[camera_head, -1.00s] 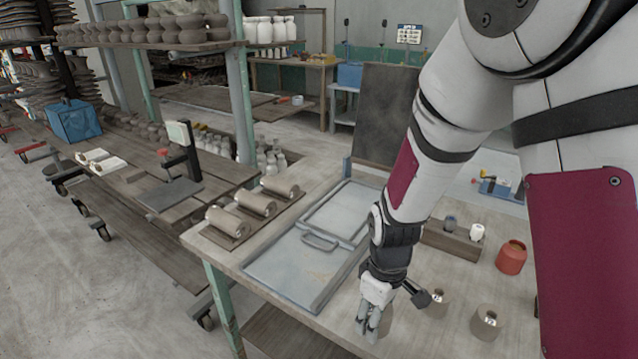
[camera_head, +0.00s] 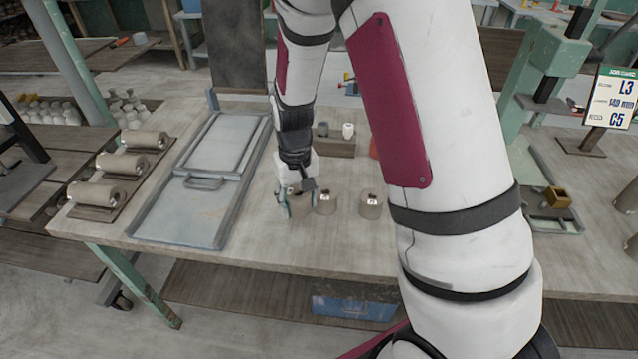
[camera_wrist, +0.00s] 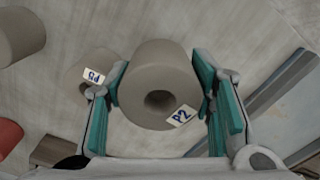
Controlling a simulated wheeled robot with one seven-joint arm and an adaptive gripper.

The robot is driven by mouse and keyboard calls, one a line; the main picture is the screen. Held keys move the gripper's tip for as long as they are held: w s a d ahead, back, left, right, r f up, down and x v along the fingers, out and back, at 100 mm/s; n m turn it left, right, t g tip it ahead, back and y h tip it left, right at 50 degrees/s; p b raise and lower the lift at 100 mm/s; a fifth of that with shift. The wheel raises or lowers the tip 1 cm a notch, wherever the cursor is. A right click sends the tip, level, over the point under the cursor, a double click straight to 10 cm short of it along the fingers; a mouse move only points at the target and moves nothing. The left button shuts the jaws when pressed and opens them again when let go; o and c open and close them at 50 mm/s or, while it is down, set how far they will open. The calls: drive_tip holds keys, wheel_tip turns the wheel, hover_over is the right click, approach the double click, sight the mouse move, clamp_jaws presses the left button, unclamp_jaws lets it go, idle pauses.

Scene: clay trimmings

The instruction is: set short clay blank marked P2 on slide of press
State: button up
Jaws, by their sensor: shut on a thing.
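The short clay blank marked P2 (camera_wrist: 150,75) is a grey-brown cylinder with a hole in its end and a white tag. My gripper (camera_wrist: 160,88) is shut on it, with one teal-padded finger on each side. In the head view my gripper (camera_head: 291,203) is low over the wooden table, and the blank is mostly hidden there. I cannot tell whether it touches the table. A green upright machine, apparently the press (camera_head: 560,60), stands at the right, well away from my gripper. A low tray-like part (camera_head: 565,226) with a brass-coloured block is in front of it.
Two other blanks (camera_head: 325,203) (camera_head: 371,206) stand just right of my gripper; one tag in the wrist view (camera_wrist: 93,76) looks like P8. A grey framed panel (camera_head: 165,222) lies to the left. A sign (camera_head: 611,97) reads L3, 140 mm, C5. My arm hides the table's middle.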

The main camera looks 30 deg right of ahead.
sight(301, 211)
drive_tip(key=s+m, duration=0.1)
drive_tip(key=s, duration=0.5)
drive_tip(key=s+m+b, duration=0.1)
drive_tip(key=s, duration=0.4)
drive_tip(key=shift+s+d+f+m+b, duration=0.2)
drive_tip(key=shift+s+m+b, duration=0.1)
drive_tip(key=shift+s+m, duration=0.1)
drive_tip(key=w, duration=0.8)
drive_tip(key=w+f, duration=0.1)
drive_tip(key=w, duration=0.3)
drive_tip(key=shift+w+d, duration=0.1)
drive_tip(key=shift+w, duration=0.2)
drive_tip(key=shift+f+p, duration=0.4)
drive_tip(key=shift+f, duration=1.3)
drive_tip(key=shift+f, duration=0.15)
drive_tip(key=o, duration=1.1)
